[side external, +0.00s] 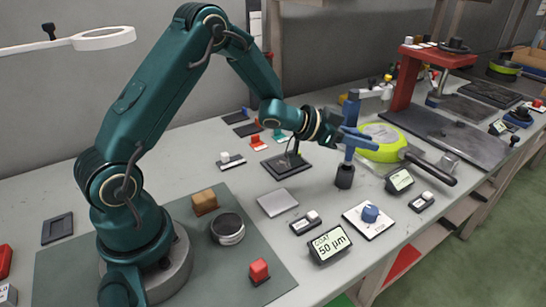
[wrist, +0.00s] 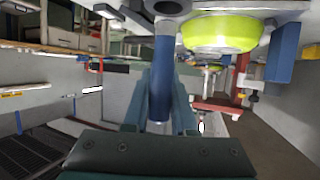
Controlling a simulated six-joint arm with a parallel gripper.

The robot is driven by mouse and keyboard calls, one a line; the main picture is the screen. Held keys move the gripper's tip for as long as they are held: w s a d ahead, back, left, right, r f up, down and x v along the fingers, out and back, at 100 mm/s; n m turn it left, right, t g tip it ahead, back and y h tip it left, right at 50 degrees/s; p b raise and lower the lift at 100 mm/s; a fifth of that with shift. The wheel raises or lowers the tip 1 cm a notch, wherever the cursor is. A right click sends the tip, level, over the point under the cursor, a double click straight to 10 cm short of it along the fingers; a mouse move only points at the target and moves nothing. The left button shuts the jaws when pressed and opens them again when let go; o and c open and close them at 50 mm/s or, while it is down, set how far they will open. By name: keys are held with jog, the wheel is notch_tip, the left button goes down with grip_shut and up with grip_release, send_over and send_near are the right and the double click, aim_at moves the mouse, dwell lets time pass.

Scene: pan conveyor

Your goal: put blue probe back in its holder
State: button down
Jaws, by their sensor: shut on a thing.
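The blue probe (side external: 350,112) stands upright in the side view, with its lower end meeting a small dark cup-like holder (side external: 344,177) on the bench. I cannot tell how deep it sits in the holder. My gripper (side external: 357,138) comes in from the left, level, and is shut around the probe's middle. In the wrist view the blue probe (wrist: 162,75) lies between the two fingers of my gripper (wrist: 160,105). Its far end meets a dark round part at the top edge.
A lime-green pan (side external: 378,150) with a black handle (side external: 432,169) is close to the right of the probe. A gauge display (side external: 330,244), a blue knob plate (side external: 370,215) and a second display (side external: 400,180) stand in front. A red press stand (side external: 405,85) is behind.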

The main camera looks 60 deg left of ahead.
aim_at(338, 169)
jog(key=shift+f, duration=2.85)
jog(key=c, duration=0.6)
grip_release()
jog(key=shift+c, duration=0.2)
jog(key=shift+v, duration=2.6)
